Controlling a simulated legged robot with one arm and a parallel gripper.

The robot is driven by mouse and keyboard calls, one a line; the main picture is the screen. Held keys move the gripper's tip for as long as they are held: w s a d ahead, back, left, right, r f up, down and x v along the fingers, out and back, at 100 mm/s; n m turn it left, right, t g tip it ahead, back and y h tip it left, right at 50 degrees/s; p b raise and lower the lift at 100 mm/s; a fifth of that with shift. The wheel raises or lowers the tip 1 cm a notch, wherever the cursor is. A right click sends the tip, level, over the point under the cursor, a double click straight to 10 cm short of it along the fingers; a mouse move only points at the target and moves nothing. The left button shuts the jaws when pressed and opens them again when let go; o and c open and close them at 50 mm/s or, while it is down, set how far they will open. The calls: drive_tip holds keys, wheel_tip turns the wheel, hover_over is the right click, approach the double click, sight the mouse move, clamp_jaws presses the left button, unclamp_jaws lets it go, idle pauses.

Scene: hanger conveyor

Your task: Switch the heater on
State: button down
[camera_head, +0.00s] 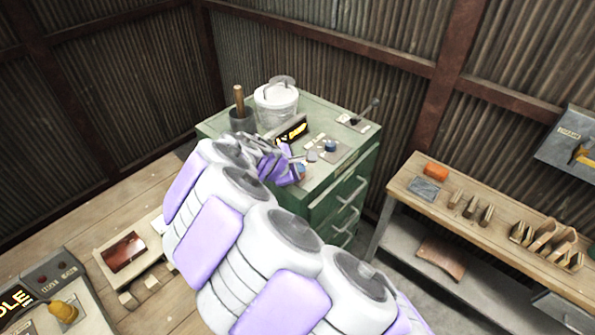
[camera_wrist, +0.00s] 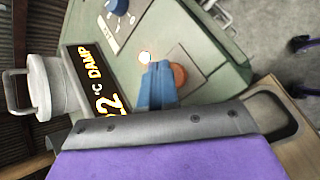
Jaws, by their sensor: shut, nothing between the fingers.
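The green cabinet (camera_head: 345,185) carries a control top with a dark display (camera_head: 291,131). In the wrist view the display (camera_wrist: 92,85) reads "22 °C DAMP" in yellow. A blue knob (camera_head: 330,146) sits on a pale plate and also shows in the wrist view (camera_wrist: 117,6). A round orange-brown button (camera_wrist: 178,76) lies right beside my fingertips, with a small glowing light (camera_wrist: 144,57) near it. My gripper (camera_head: 302,166) is at the cabinet's front edge. Its blue fingers (camera_wrist: 157,84) are shut and empty; whether they touch the button I cannot tell.
A white lidded pot (camera_head: 275,104) and a dark cup with a wooden handle (camera_head: 240,115) stand at the cabinet's back left. A lever (camera_head: 368,110) rises at its right. A wooden bench (camera_head: 400,185) with several blocks is further right.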

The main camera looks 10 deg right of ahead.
drive_tip(key=shift+r+p, duration=2.45)
drive_tip(key=shift+r, duration=0.6)
drive_tip(key=s+d+m+g+b, duration=0.1)
drive_tip(key=s+d+m, duration=0.2)
drive_tip(key=s, duration=0.3)
drive_tip(key=s+d+r+m+g+y+b, duration=0.1)
drive_tip(key=s+d+m+g+b, duration=0.1)
drive_tip(key=s+m, duration=0.25)
drive_tip(key=s+d+m+g+b, duration=0.1)
drive_tip(key=s+d+m, duration=0.15)
drive_tip(key=s, duration=0.35)
drive_tip(key=s+a+f+m+g+y+b, duration=0.2)
drive_tip(key=s+a+m+y, duration=0.1)
drive_tip(key=s, duration=0.9)
drive_tip(key=s+a+f+m+g+y+b, duration=0.2)
drive_tip(key=s+a+f+m+b, duration=0.1)
drive_tip(key=s, duration=0.9)
drive_tip(key=shift+s+a+f+m+y, duration=0.15)
drive_tip(key=shift+s+a+m+y, duration=0.25)
drive_tip(key=shift+a+m, duration=0.25)
